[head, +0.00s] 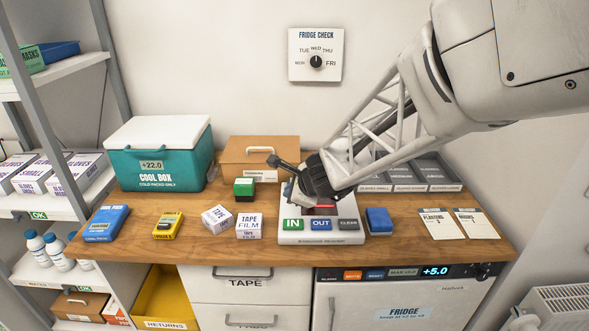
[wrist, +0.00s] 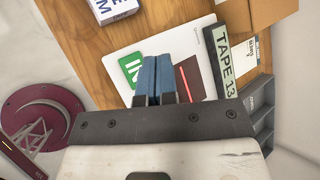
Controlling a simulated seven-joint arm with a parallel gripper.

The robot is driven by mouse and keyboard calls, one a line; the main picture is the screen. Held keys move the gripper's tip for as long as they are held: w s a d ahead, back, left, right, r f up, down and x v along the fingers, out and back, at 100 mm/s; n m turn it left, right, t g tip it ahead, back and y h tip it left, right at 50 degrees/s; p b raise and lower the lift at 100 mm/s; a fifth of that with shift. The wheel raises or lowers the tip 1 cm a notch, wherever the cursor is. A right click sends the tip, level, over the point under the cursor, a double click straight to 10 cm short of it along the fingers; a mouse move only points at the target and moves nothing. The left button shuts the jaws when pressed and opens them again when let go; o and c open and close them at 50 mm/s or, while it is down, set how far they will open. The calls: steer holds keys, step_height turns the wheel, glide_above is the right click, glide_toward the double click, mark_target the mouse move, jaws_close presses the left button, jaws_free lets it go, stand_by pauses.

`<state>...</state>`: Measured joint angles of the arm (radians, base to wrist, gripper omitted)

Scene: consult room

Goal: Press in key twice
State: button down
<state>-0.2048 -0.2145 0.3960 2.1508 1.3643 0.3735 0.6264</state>
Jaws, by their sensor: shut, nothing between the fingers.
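A white keypad unit (head: 320,238) stands near the counter's front edge. Its front row has a green IN key (head: 293,225), a blue OUT key (head: 321,224) and a dark CLEAR key (head: 347,224). My gripper is over the back of the unit in the head view; its fingertips are hard to see there. In the wrist view my gripper's blue fingers (wrist: 155,62) are shut and empty, beside the green IN key (wrist: 131,68), which is partly covered. Contact cannot be told. A dark display reading TAPE 13 (wrist: 222,62) and a red strip (wrist: 188,83) also show.
A blue block (head: 379,221) sits right of the unit. Two TAPE FILM boxes (head: 249,226) and a green-topped stamp-like block (head: 244,189) are to its left. A cardboard box (head: 259,150) and grey trays (head: 428,174) stand behind. White cards (head: 441,223) lie at right.

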mark_target(292, 225)
steer(key=shift+f, duration=3.45)
steer(key=shift+f, duration=1)
stand_by(0.7)
steer(key=shift+r, duration=0.95)
steer(key=shift+r, duration=0.1)
steer(key=shift+r, duration=2.45)
